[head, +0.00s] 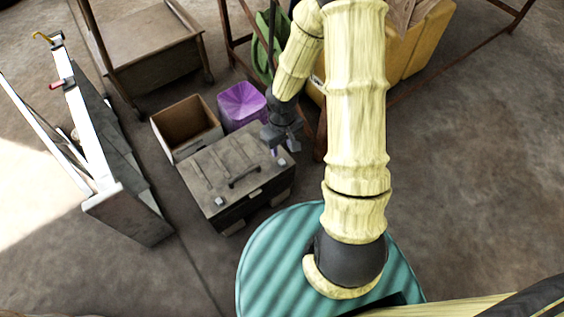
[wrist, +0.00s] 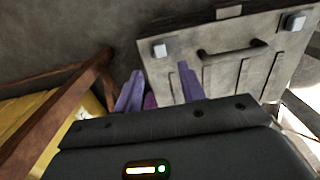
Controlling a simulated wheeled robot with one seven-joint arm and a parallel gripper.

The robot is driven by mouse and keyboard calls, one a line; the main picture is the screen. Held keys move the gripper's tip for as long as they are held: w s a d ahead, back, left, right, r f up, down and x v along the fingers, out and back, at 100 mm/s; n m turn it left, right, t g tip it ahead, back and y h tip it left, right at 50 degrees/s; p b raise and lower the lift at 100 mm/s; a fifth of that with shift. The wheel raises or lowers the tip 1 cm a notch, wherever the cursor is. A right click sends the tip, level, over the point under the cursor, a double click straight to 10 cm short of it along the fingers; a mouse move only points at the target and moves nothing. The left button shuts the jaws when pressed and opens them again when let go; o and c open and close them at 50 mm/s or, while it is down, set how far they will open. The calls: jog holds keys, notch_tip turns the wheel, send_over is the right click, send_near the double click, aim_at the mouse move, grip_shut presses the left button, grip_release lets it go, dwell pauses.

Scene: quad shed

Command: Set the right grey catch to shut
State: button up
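A grey case (head: 222,165) with a dark handle (head: 243,178) on its lid stands on the floor. The left grey catch (head: 219,202) is a small light block on the lid; it also shows at upper right in the wrist view (wrist: 295,21). I cannot tell how far either catch is turned. My gripper (wrist: 158,82) has two purple fingers, apart and empty, over the case's right end (head: 283,149).
An open cardboard box (head: 185,127) and a purple bin (head: 241,104) stand behind the case. A brown metal frame (wrist: 60,115) and a yellow container (head: 428,40) are close to my arm's right side. A white panelled unit (head: 105,165) stands left; floor between is clear.

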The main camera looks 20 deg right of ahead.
aim_at(282, 162)
notch_tip(282, 162, down, 8)
jog(key=b, duration=0.5)
grip_shut()
